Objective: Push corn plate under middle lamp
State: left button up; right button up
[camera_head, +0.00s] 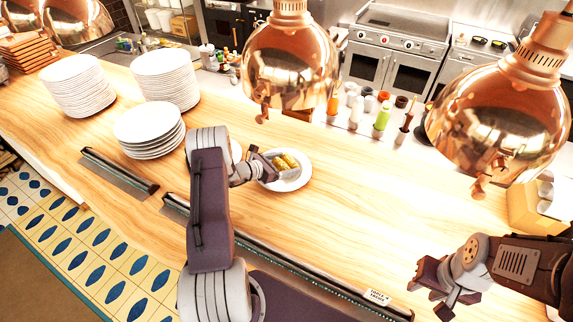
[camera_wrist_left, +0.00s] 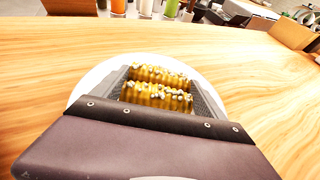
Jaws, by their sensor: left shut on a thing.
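The corn plate, a white plate (camera_head: 297,182) with grilled corn (camera_head: 286,162) on it, sits on the wooden counter. In the head view it appears below the middle copper lamp (camera_head: 290,65). My left gripper (camera_head: 270,165) is low over the plate. In the left wrist view its fingers flank the two corn pieces (camera_wrist_left: 155,94), shut on them, with the plate rim (camera_wrist_left: 88,85) showing around. My right gripper (camera_head: 437,288) is open and empty at the lower right, apart from the plate.
Copper lamps hang at the left (camera_head: 75,22) and right (camera_head: 500,115). Plate stacks (camera_head: 150,130) stand on the left of the counter (camera_head: 390,210). Sauce bottles (camera_head: 383,115) stand behind. A dark rail (camera_head: 290,270) runs along the front. The counter right of the plate is clear.

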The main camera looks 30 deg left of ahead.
pick_arm(q)
jog(key=shift+w, duration=0.2)
jog(key=o, duration=2)
jog(key=shift+w+d, duration=0.1)
pick_arm(e)
jog(key=shift+w+d, duration=0.1)
jog(key=shift+w, duration=0.15)
pick_arm(q)
jog(key=shift+s, duration=0.2)
jog(key=b+v, duration=0.3)
jog(key=v, duration=0.6)
pick_arm(e)
notch_tip(320, 180, down, 3)
jog(key=shift+f, duration=0.1)
